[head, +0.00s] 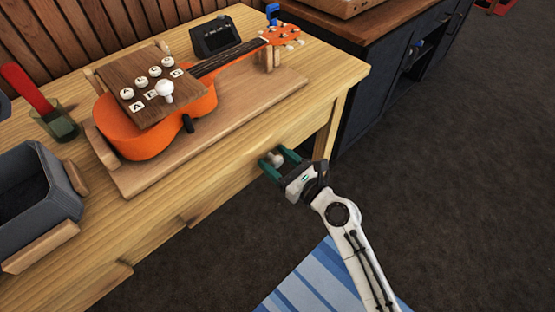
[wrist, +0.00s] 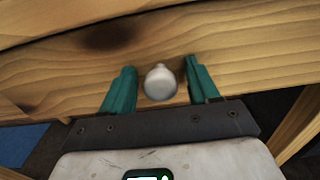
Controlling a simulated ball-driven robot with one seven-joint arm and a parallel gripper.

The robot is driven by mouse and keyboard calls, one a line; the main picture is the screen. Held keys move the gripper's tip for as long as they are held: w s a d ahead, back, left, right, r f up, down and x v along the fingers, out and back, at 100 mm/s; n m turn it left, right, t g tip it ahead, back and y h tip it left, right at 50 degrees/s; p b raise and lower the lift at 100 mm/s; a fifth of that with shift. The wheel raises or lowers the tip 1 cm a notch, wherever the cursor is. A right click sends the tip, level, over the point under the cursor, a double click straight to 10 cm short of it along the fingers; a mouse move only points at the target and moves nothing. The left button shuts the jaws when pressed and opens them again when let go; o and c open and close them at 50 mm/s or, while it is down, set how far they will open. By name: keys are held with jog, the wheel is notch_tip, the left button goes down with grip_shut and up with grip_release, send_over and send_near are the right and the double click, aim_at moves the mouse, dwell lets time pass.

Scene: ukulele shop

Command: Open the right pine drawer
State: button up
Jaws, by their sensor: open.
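The right pine drawer (wrist: 240,60) is a wood-grained front under the table top, and it looks shut. Its round pale knob (wrist: 160,82) sits between my fingers in the wrist view, with a gap on each side. The knob also shows in the head view (head: 276,159), at the front of the table. My gripper (head: 279,161) is open around the knob, its teal fingers pointing at the drawer front. It also shows in the wrist view (wrist: 160,88). I cannot tell whether the fingertips touch the wood.
An orange ukulele (head: 150,135) lies on a wooden board (head: 245,105) on the table. A grey bin (head: 40,195) and a green cup (head: 60,122) stand at the left. A dark cabinet (head: 375,90) stands behind right. A blue striped mat (head: 325,280) lies on otherwise open floor.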

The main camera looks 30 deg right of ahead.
grip_shut()
dwell(0.5)
